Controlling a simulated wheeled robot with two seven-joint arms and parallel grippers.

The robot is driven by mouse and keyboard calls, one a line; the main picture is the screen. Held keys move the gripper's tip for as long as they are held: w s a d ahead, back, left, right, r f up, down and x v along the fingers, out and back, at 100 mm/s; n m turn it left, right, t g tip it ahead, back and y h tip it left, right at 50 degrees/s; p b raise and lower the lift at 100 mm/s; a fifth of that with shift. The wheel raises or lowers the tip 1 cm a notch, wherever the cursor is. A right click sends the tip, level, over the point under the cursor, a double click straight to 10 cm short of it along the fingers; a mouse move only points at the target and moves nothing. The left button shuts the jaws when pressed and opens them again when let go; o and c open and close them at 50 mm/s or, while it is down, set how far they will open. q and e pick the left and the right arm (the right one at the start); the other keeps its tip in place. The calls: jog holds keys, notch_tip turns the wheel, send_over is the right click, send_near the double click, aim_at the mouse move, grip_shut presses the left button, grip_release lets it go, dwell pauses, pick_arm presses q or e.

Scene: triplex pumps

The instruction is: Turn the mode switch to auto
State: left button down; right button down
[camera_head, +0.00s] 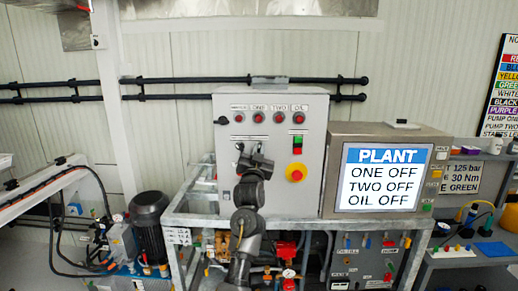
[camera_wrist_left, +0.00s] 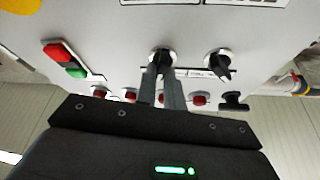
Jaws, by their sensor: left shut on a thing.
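The grey control cabinet (camera_head: 312,140) carries two black rotary switches side by side; their labels are too small to read, so I cannot tell which is the mode switch. My left gripper (camera_head: 256,158) is in front of the cabinet and covers one switch in the head view. In the left wrist view its two fingers are shut on that black switch (camera_wrist_left: 161,56), which sits on a round pale collar. The other switch (camera_wrist_left: 220,68) is beside it, free and with its handle tilted; it also shows in the head view (camera_head: 239,147). My right gripper is not in view.
Above are several red lamps (camera_head: 258,117) and a black latch handle (camera_head: 224,121). Green and red buttons (camera_head: 297,145) and a red stop button on yellow (camera_head: 296,172) are right of the gripper. A screen (camera_head: 387,181) reads PLANT, ONE OFF, TWO OFF, OIL OFF.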

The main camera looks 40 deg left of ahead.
pick_arm(q)
jog(key=m+h+p, duration=0.1)
jog(key=m+h, duration=0.1)
jog(key=m, duration=0.2)
jog(key=shift+r+m+t+p, duration=0.1)
jog(key=shift+m+t+p, duration=0.2)
jog(key=shift+m+p, duration=0.1)
jog(key=shift+m+h+p, duration=0.55)
jog(key=shift+m+h, duration=0.45)
jog(key=shift+m, duration=0.8)
jog(key=c, duration=1.5)
grip_release()
jog(key=b+v, duration=0.5)
jog(key=v, duration=0.6)
